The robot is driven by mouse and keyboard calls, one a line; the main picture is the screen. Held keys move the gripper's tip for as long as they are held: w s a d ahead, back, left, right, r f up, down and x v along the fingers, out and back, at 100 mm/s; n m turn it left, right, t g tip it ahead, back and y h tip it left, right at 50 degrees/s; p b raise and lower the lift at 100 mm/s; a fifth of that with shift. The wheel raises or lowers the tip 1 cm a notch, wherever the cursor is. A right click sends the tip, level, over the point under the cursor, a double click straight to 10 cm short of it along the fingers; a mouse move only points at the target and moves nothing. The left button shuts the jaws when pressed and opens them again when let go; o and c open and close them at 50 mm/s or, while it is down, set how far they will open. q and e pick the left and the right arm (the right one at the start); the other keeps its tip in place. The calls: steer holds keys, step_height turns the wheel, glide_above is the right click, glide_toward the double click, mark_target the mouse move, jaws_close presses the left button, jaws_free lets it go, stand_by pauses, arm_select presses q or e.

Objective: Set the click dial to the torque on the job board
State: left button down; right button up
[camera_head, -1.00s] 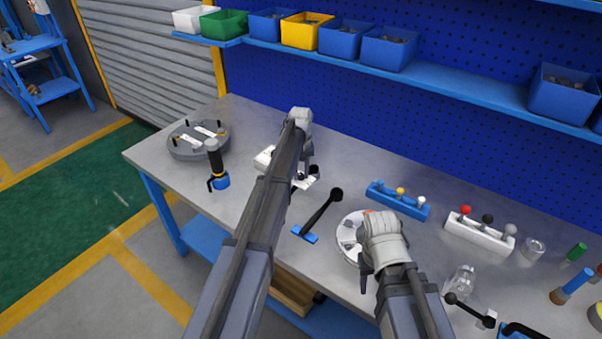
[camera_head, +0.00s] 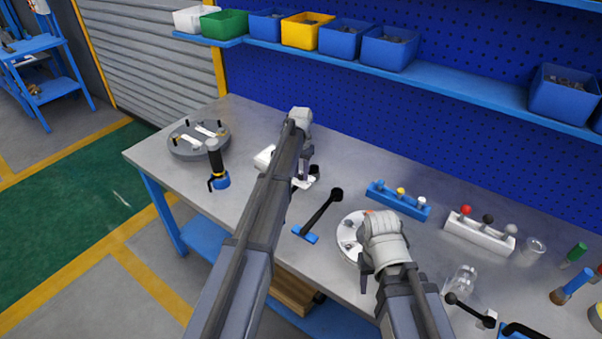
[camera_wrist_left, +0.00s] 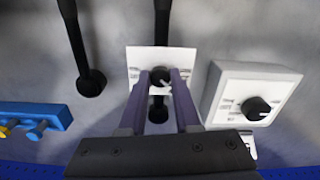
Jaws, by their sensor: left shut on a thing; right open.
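A white plate (camera_wrist_left: 147,60) with a printed scale carries a small black dial (camera_wrist_left: 160,75). My left gripper (camera_wrist_left: 160,82) is shut on this dial, one finger on each side. In the head view my left gripper (camera_head: 304,172) is over the bench and its arm partly hides the plate (camera_head: 301,184). A white box (camera_wrist_left: 232,80) with a second, larger black dial (camera_wrist_left: 256,108) stands beside it, also partly hidden in the head view (camera_head: 264,157). My right gripper (camera_head: 368,272) is open near a round pale plate (camera_head: 348,228). I cannot make out a job board.
A black-handled tool with a blue end (camera_head: 306,234) lies right of my left arm. A blue rack (camera_head: 397,200) and a white rack (camera_head: 480,236) of knobs stand further right. A grey round fixture (camera_head: 186,151) and an upright black-and-blue tool (camera_head: 216,165) are at the left.

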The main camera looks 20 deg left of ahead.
mark_target(301, 175)
arm_select(q)
steer(key=shift+m, duration=2.1)
steer(key=c, duration=0.6)
jaws_free()
steer(key=shift+r, duration=0.1)
arm_select(e)
steer(key=shift+r, duration=0.1)
arm_select(q)
step_height(301, 175, up, 8)
steer(key=p, duration=0.8)
arm_select(e)
step_height(301, 175, up, 8)
arm_select(q)
steer(key=shift+f, duration=0.25)
arm_select(e)
steer(key=shift+f, duration=0.2)
